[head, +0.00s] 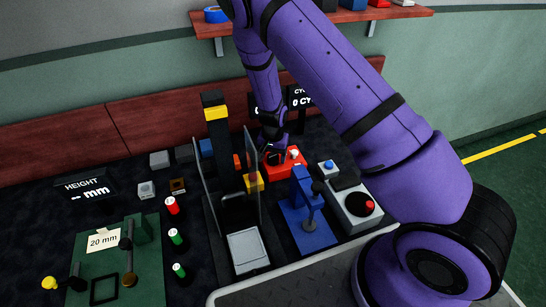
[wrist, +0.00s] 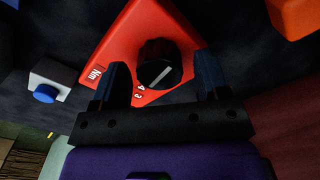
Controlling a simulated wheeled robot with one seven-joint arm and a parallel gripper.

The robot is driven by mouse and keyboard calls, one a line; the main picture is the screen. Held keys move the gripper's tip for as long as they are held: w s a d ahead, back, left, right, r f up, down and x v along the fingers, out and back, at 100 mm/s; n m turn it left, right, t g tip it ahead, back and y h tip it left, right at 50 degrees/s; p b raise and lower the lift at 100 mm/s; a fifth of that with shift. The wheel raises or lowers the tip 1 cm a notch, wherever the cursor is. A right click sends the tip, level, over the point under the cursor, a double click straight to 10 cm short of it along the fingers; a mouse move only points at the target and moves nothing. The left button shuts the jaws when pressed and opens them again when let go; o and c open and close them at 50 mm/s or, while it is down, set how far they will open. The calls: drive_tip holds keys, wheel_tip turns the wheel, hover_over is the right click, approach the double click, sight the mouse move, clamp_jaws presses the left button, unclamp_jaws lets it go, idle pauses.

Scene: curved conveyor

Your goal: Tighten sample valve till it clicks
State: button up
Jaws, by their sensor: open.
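A red block (head: 291,159) stands on the dark bench under my arm in the head view. In the wrist view the red block (wrist: 125,48) carries a round black knob (wrist: 160,62) with a white pointer line. My gripper (wrist: 162,78) is open, one finger on each side of the knob, with gaps visible. In the head view my gripper (head: 273,148) is at the red block, and the knob is hidden there. No part marked as the sample valve can be made out.
A blue stand (head: 305,228) and a grey box with a red button (head: 368,207) are in front. A clear-panelled press (head: 217,150) stands left. A small box with a blue button (head: 328,167) is close by on the right. A shelf (head: 340,16) hangs above.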

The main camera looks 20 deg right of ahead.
sight(273, 156)
wheel_tip(273, 156, up, 10)
idle(0.4)
idle(0.4)
wheel_tip(273, 156, down, 11)
drive_tip(key=n, duration=0.6)
idle(0.3)
drive_tip(key=shift+c, duration=0.3)
drive_tip(key=c, duration=0.9)
